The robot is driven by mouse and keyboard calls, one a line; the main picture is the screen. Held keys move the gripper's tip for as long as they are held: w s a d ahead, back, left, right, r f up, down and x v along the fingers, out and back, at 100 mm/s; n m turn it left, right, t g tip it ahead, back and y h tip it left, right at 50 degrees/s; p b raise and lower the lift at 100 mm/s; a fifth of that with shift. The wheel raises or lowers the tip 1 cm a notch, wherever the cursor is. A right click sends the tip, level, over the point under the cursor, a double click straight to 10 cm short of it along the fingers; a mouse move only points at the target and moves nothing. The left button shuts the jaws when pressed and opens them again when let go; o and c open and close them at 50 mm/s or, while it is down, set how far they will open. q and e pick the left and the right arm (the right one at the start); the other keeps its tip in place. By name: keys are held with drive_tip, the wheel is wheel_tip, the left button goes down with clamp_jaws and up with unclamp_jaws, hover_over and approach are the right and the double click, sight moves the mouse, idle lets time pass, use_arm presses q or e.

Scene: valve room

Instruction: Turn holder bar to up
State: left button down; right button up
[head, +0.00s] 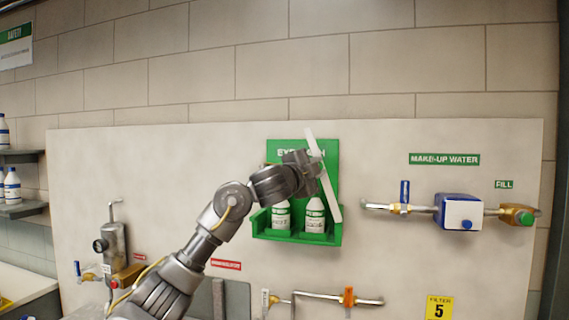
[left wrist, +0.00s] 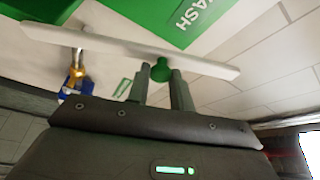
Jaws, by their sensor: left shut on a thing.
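The holder bar (head: 329,190) is a long white bar in front of the green eyewash station (head: 330,150) on the wall panel. In the head view it stands steeply, its top leaning left. My left gripper (head: 316,167) is at the bar's middle and shut on it, hiding part of it. In the left wrist view the bar (left wrist: 110,45) crosses the picture at the fingertips (left wrist: 160,76), with a green round hub (left wrist: 161,70) between them. My right gripper is not in view.
Two white bottles (head: 315,215) stand in the green station's tray, below the bar. Pipes with a blue-and-white box (head: 460,212) are to the right. An orange-handled valve (head: 348,297) is below. The panel is bare just right of the bar.

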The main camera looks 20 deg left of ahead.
use_arm(q)
drive_tip(key=shift+w+d+r+m+g+p, duration=0.1)
drive_tip(key=shift+d+r+m+g+p, duration=0.1)
drive_tip(key=shift+d+m+p, duration=0.3)
drive_tip(key=shift+w+d+r+m+g+p, duration=0.1)
drive_tip(key=shift+d+m+g+p, duration=0.1)
drive_tip(key=shift+d+m, duration=0.45)
drive_tip(key=shift+w+d+r+m+g+p, duration=0.1)
drive_tip(key=shift+d+r+m+g+p, duration=0.2)
drive_tip(key=shift+d, duration=0.5)
drive_tip(key=shift+f, duration=0.15)
drive_tip(key=c, duration=1.2)
unclamp_jaws()
drive_tip(key=shift+c, duration=0.2)
